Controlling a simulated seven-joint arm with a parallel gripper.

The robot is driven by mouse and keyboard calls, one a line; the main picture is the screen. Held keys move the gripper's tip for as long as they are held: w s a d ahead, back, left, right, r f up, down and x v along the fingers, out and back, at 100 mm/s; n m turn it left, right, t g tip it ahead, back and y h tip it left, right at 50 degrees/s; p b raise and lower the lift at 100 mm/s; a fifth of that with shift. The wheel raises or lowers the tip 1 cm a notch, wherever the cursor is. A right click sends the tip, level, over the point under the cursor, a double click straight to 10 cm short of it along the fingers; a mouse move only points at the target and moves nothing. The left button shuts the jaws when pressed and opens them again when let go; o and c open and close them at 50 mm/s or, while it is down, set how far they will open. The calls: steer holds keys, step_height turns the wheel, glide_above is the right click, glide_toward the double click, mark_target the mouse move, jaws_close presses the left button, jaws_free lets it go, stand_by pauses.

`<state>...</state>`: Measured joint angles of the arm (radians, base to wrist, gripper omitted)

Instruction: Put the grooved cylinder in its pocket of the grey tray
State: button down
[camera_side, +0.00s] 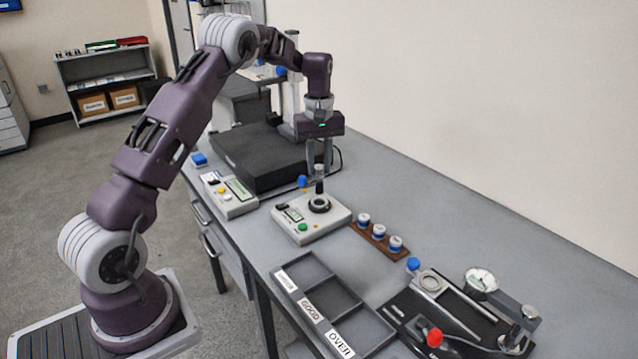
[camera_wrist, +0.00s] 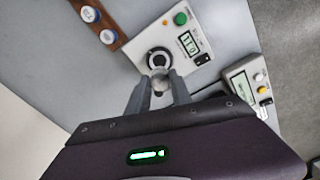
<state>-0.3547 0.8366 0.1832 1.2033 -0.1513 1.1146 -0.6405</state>
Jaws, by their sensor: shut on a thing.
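My gripper (camera_side: 319,168) points down over the white gauge box with the black ring, its fingers shut on a slim upright grey cylinder (camera_side: 319,185). In the wrist view the fingertips (camera_wrist: 159,92) close on the cylinder's round grey end (camera_wrist: 160,80), just beside the ring in the picture. The fingers hide part of the cylinder, and its groove is too small to make out. I cannot tell whether its lower end touches the ring. The grey tray (camera_side: 318,287) lies nearer the camera, with visible pockets labelled GOOD and OVER and a third label seen at an angle; these pockets look empty.
A black fixture with a dial (camera_side: 482,281) lies beside the tray. Another meter (camera_side: 229,197) and a black block (camera_side: 262,160) stand behind.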

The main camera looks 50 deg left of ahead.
steer(key=s+d+f+m, duration=0.1)
steer(key=s+d+m, duration=0.2)
steer(key=d, duration=1.6)
steer(key=s+d+f+m, duration=0.3)
steer(key=s+d, duration=0.9)
steer(key=d, duration=0.1)
steer(key=shift+w+a+f, duration=0.1)
steer(key=shift+f, duration=1.45)
steer(key=shift+w+a+f, duration=0.1)
steer(key=shift+f, duration=1.4)
steer(key=shift+f, duration=0.7)
steer(key=c, duration=0.7)
jaws_free()
steer(key=shift+r, duration=3.5)
